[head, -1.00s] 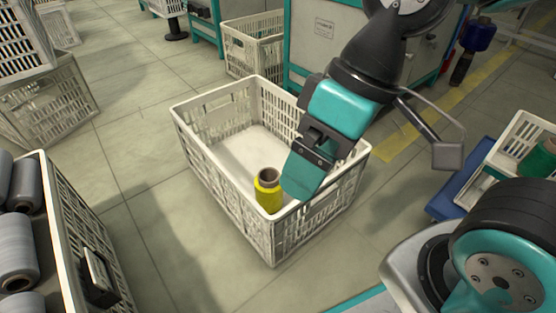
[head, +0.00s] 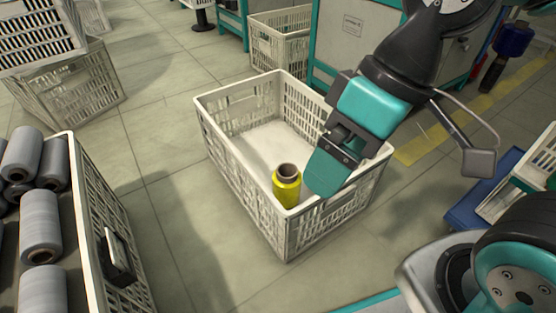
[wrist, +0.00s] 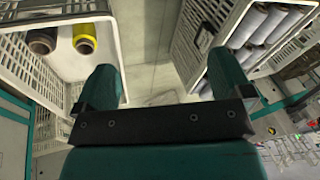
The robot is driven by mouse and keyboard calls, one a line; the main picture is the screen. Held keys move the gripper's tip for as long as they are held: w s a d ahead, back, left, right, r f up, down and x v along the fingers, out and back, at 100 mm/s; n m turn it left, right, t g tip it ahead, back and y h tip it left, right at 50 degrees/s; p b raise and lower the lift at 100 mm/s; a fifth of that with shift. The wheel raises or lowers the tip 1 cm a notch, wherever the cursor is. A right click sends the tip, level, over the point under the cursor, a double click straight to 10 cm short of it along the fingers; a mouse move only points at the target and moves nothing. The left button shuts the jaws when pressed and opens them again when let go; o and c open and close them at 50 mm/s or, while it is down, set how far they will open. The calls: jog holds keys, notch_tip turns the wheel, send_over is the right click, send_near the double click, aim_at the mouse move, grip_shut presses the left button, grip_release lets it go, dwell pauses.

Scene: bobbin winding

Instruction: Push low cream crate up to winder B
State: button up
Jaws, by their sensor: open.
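A low cream crate (head: 232,170) with slatted walls stands on the floor in the middle of the head view. A yellow bobbin (head: 286,188) stands inside it at the near end. My gripper (head: 328,172) is at the crate's near right side, overlapping its rim in the picture; I cannot tell whether it touches. In the wrist view my gripper (wrist: 165,78) has its two fingers wide apart with nothing between them. There the crate (wrist: 28,72) is at left, holding the yellow bobbin (wrist: 86,42) and a dark one (wrist: 42,42). I cannot tell which machine is winder B.
A grey cabinet (head: 345,55) with teal framing stands behind the crate, beside another cream crate (head: 272,48). A crate of grey bobbins (head: 130,265) is at near left, tilted crates (head: 75,95) at far left. A blue dolly (head: 468,210) is at right. Floor lies clear left of the crate.

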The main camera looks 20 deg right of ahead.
jog(key=c, duration=0.3)
jog(key=shift+r+p, duration=0.35)
jog(key=shift+p, duration=0.05)
jog(key=c, duration=0.3)
notch_tip(320, 180, up, 11)
jog(key=p, duration=1.1)
jog(key=shift+r, duration=0.15)
jog(key=c, duration=0.4)
jog(key=shift+f, duration=0.3)
jog(key=shift+s, duration=0.1)
